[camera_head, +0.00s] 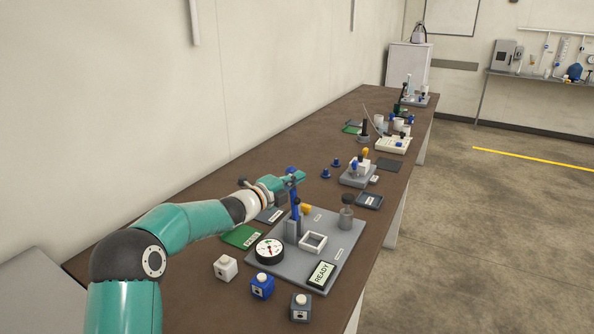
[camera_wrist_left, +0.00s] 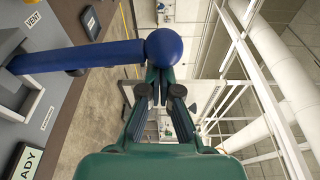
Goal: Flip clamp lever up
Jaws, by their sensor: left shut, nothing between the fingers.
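The clamp lever (camera_head: 295,211) is a blue bar with a round blue ball at its top. It stands about upright from a grey bracket (camera_head: 292,229) on the grey panel (camera_head: 315,223). In the left wrist view the lever (camera_wrist_left: 90,58) runs across the upper left and ends in the ball (camera_wrist_left: 168,47). My left gripper (camera_head: 298,177) is shut and empty, close beside the lever's upper end. In the left wrist view its fingers (camera_wrist_left: 165,88) sit just below the ball; whether they touch it I cannot tell. My right gripper is not in view.
The panel holds a gauge (camera_head: 269,251), a white square frame (camera_head: 313,243), a READY display (camera_head: 322,274) and a grey knobbed post (camera_head: 346,218). White (camera_head: 225,268), blue (camera_head: 262,286) and grey (camera_head: 301,308) blocks stand in front. More fixtures line the brown bench (camera_head: 270,158) farther back.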

